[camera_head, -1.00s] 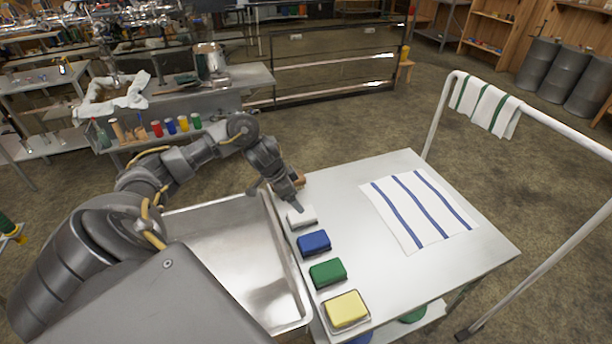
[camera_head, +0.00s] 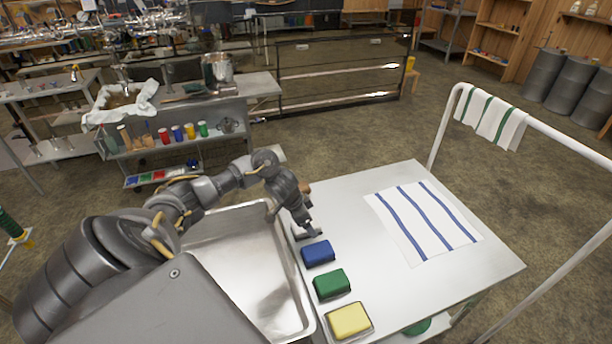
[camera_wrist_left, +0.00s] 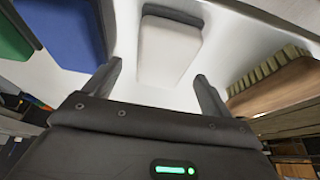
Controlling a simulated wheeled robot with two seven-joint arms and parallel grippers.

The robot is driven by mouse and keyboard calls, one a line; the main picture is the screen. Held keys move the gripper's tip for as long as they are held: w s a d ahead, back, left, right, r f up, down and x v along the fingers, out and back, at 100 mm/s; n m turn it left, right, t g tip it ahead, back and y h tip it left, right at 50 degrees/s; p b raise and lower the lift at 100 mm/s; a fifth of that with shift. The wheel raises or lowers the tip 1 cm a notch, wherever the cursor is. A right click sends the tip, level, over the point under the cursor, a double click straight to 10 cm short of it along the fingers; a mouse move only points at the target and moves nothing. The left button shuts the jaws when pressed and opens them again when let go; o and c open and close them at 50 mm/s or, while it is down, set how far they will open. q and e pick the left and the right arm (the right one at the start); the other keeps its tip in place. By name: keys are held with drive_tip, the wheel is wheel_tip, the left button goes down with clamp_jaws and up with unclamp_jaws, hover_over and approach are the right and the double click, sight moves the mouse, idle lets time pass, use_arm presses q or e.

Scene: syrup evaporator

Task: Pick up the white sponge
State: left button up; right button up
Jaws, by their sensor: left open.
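My right gripper is not in view.
A blue sponge (camera_head: 318,253), a green sponge (camera_head: 331,283) and a yellow sponge (camera_head: 349,320) line the table's left side. A wooden brush (camera_wrist_left: 278,88) lies on the white sponge's other side. A striped towel (camera_head: 425,221) lies to the right. A steel basin (camera_head: 250,270) adjoins the table.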

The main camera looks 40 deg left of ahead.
use_arm(q)
drive_tip(key=shift+x, duration=1.1)
drive_tip(key=c, duration=1.1)
drive_tip(key=shift+r, duration=0.1)
